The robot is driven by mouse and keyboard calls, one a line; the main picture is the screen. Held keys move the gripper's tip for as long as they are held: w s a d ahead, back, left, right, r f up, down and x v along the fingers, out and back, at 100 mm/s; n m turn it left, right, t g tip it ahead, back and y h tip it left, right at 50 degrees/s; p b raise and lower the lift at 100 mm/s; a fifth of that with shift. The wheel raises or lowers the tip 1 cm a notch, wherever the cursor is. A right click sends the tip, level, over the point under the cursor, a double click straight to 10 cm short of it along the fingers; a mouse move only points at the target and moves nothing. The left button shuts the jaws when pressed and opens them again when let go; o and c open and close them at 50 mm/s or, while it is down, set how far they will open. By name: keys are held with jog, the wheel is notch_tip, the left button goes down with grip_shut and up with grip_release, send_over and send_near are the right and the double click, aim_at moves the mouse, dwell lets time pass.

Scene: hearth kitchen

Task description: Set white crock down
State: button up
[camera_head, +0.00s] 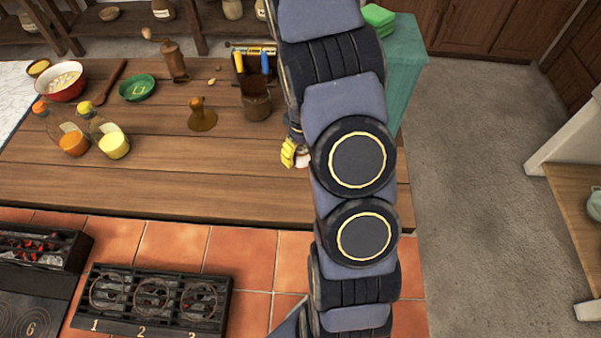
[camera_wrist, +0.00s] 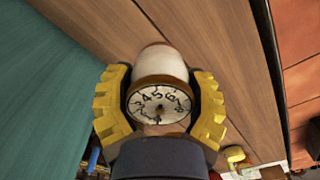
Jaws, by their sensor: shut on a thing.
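My gripper (camera_head: 289,153) has yellow fingers and is over the right part of the wooden counter, mostly hidden behind my arm in the head view. No other white crock is clear.
The wooden counter (camera_head: 150,185) is bare along its front. Behind are two bottles (camera_head: 108,138), a green dish (camera_head: 137,88), a brown stand (camera_head: 202,115) and a utensil holder (camera_head: 256,102). A teal block (camera_head: 402,70) adjoins the right end.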

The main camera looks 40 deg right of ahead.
aim_at(301, 178)
jog(key=shift+f, duration=3.4)
jog(key=shift+f, duration=0.1)
jog(key=o, duration=1.2)
